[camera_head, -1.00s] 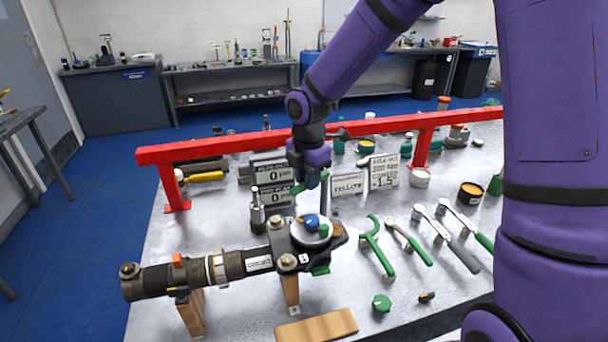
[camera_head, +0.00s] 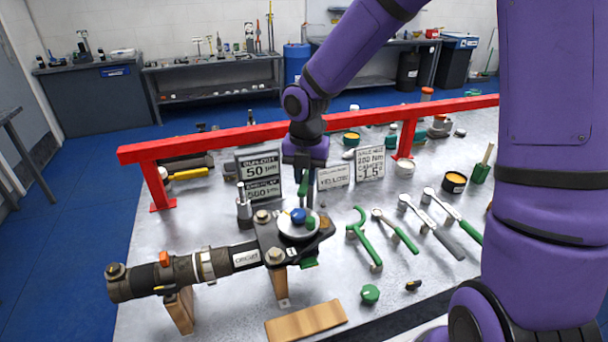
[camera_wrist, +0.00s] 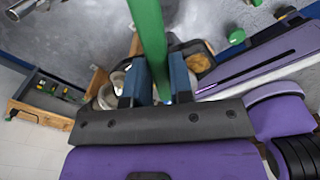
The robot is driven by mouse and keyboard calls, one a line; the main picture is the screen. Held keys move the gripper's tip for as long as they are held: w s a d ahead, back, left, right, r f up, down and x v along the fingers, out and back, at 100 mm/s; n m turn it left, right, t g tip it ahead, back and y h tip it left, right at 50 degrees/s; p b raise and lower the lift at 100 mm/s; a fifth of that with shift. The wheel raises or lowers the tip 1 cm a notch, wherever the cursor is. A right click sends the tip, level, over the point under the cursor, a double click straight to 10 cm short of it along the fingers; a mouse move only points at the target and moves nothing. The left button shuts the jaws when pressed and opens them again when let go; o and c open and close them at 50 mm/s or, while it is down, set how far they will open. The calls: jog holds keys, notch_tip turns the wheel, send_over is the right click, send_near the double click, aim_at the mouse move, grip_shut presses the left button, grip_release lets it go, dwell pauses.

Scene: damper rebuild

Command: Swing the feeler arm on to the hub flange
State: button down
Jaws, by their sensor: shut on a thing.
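My gripper (camera_head: 303,172) is shut on a slim green bar, which looks like the feeler arm (camera_head: 304,190). It hangs over the far side of the round silver hub flange (camera_head: 285,233). The flange carries a blue knob (camera_head: 298,215) and a green one, at the right end of a dark damper body (camera_head: 222,262). In the wrist view the green bar (camera_wrist: 148,35) runs up between the two blue fingers (camera_wrist: 152,85). Whether the bar's lower end touches the flange cannot be told.
A red rail (camera_head: 250,133) crosses behind the damper. Green-handled tools (camera_head: 400,232) lie to the right. A wooden block (camera_head: 306,322) and a green knob (camera_head: 370,293) lie in front.

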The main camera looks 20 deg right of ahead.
aim_at(306, 178)
dwell(0.3)
jog(key=c, duration=1)
grip_release()
notch_tip(306, 178, up, 11)
jog(key=shift+f, duration=0.1)
jog(key=s+d+r+m+t, duration=0.1)
jog(key=s+d+r+m, duration=0.2)
jog(key=s+m, duration=0.5)
jog(key=s+d+r+m+t, duration=0.2)
jog(key=s+m, duration=0.6)
jog(key=m, duration=0.4)
jog(key=s+d+r+m+t, duration=0.2)
jog(key=s+d+r+m, duration=0.3)
jog(key=s+m, duration=0.3)
jog(key=shift+s+r+m, duration=0.15)
jog(key=shift+s+m, duration=0.1)
jog(key=shift+m, duration=0.65)
